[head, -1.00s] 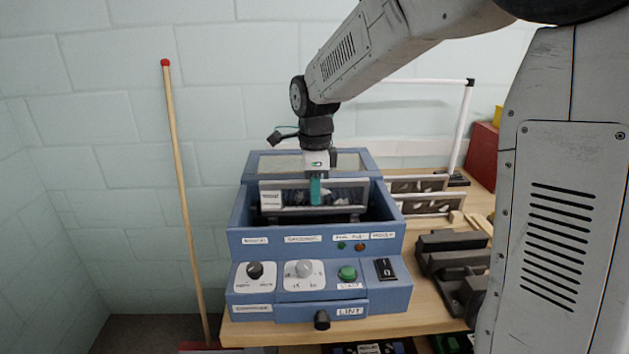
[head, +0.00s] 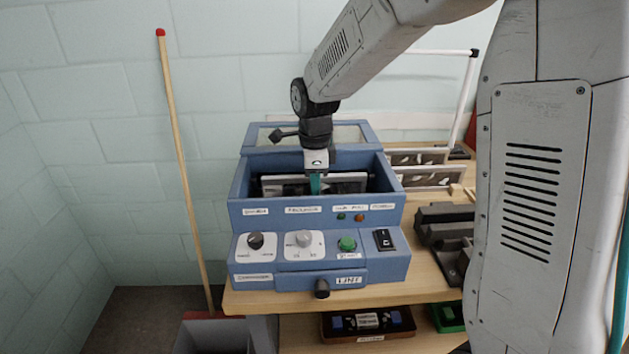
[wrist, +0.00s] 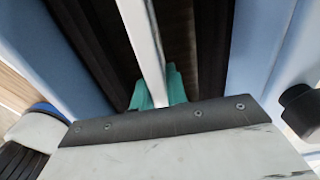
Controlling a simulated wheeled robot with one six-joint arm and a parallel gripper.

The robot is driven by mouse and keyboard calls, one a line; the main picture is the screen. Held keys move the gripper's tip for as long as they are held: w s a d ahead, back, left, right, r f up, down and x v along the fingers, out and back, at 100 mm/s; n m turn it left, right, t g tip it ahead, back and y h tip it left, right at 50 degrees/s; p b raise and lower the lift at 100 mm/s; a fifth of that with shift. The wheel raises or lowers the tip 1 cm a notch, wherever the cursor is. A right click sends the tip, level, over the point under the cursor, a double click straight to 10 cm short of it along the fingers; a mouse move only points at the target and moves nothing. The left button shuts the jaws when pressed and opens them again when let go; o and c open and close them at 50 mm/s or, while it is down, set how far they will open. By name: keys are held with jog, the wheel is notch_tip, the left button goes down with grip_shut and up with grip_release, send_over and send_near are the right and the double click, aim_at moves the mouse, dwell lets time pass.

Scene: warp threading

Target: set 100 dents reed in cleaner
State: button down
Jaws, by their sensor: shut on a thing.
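The blue cleaner (head: 318,277) stands on the wooden bench with its lid open at the back and its front panel of knobs and buttons facing me. The reed (head: 345,180), a light-framed flat panel, is mostly inside the cleaner's open well, its lower part hidden by the front wall. My gripper (head: 316,184) points down into the well, its teal fingers shut on the reed. In the wrist view the reed's pale top edge (wrist: 146,45) runs between the teal fingers (wrist: 158,90), with dark brush-like strips on both sides. Whether the reed touches the bottom is hidden.
More reeds stand in a rack (head: 430,176) right of the cleaner. Dark grey blocks (head: 445,225) lie on the bench (head: 425,280) at the right. A red-tipped wooden pole (head: 180,165) leans at the left. A lower shelf holds a boxed device (head: 368,323).

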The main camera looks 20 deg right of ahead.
jog(key=shift+f, duration=0.45)
dwell(0.5)
jog(key=c, duration=1.3)
grip_release()
notch_tip(320, 180, up, 8)
jog(key=shift+f, duration=0.1)
jog(key=s+d+r+n, duration=0.1)
jog(key=s+n, duration=0.6)
jog(key=s, duration=0.3)
jog(key=s+d+r+n, duration=0.1)
jog(key=s+n, duration=0.6)
jog(key=s, duration=0.3)
jog(key=s+d+r+n+t, duration=0.1)
jog(key=s+n, duration=0.6)
jog(key=s, duration=0.3)
jog(key=shift+r+n, duration=0.15)
jog(key=shift+n, duration=0.15)
